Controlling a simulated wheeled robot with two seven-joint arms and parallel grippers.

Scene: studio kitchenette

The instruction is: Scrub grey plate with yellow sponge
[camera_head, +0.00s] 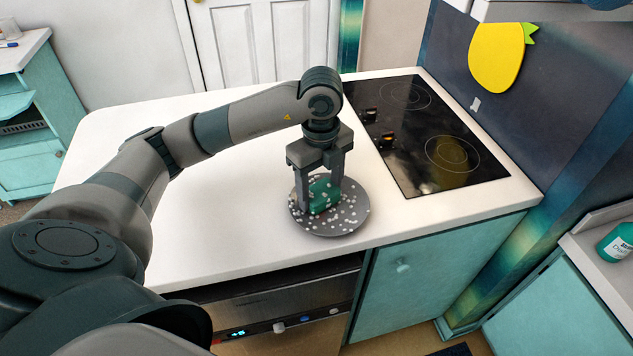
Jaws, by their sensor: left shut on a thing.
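The grey plate (340,228) lies flat on the white counter, near its front edge, with many small white specks on it. My left gripper (320,196) points down over the plate and is shut on a green block (324,191), which looks like a sponge. The block is at or just above the plate's surface; I cannot tell whether it touches. White specks also show on the block. I see no yellow sponge; the block's visible side is green. My right gripper is not in view.
A black cooktop (425,135) with two small dark items on its left edge is set into the counter to the right of the plate. The white counter (230,220) is clear left of the plate.

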